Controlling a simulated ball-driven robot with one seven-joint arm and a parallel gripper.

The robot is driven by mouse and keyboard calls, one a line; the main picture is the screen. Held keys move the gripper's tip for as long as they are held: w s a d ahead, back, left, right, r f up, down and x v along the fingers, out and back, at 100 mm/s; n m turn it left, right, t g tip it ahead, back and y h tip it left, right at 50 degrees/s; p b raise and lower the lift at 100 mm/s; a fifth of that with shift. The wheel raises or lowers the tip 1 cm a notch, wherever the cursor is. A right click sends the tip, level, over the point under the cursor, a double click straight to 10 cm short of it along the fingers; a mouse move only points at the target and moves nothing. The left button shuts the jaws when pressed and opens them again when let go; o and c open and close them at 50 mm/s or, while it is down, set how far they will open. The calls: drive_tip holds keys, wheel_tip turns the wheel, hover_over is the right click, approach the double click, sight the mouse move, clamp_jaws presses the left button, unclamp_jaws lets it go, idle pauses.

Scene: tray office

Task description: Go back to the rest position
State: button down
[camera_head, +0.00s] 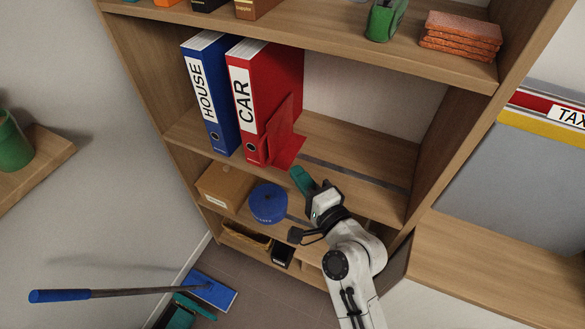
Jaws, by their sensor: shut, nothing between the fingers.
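My gripper (299,207) shows in the head view in front of the wooden shelf unit (345,140), near the front edge of its middle board. One finger is teal at the top and a dark part sticks out at the lower left. The gripper is shut and empty. My white arm reaches up to it from the bottom right. The gripper is apart from the red bookend (287,146), which stands against the red CAR binder (263,80). The blue HOUSE binder (212,90) stands left of it.
A blue round container (267,203) and a cardboard box (226,187) sit on the board below. A green tape dispenser (383,20) and orange bricks (461,33) are on the top board. A blue-handled mop (115,293) crosses the lower left. A wooden surface (500,262) is at right.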

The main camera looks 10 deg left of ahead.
drive_tip(key=b+v, duration=0.1)
drive_tip(key=v, duration=0.4)
drive_tip(key=shift+s+d, duration=0.15)
drive_tip(key=shift+s, duration=0.1)
drive_tip(key=s+d+f+n+g+h, duration=0.45)
drive_tip(key=s+d+f, duration=0.25)
drive_tip(key=s+d, duration=0.25)
drive_tip(key=s+d+f+n+g+h, duration=0.45)
drive_tip(key=s+d+f, duration=0.3)
drive_tip(key=d, duration=0.25)
drive_tip(key=s+d+n+g+h, duration=0.1)
drive_tip(key=s+d+g+h, duration=0.1)
drive_tip(key=s+d+g, duration=0.2)
drive_tip(key=s+d, duration=0.3)
drive_tip(key=s, duration=0.4)
drive_tip(key=shift+s+d, duration=0.35)
drive_tip(key=shift+s, duration=0.05)
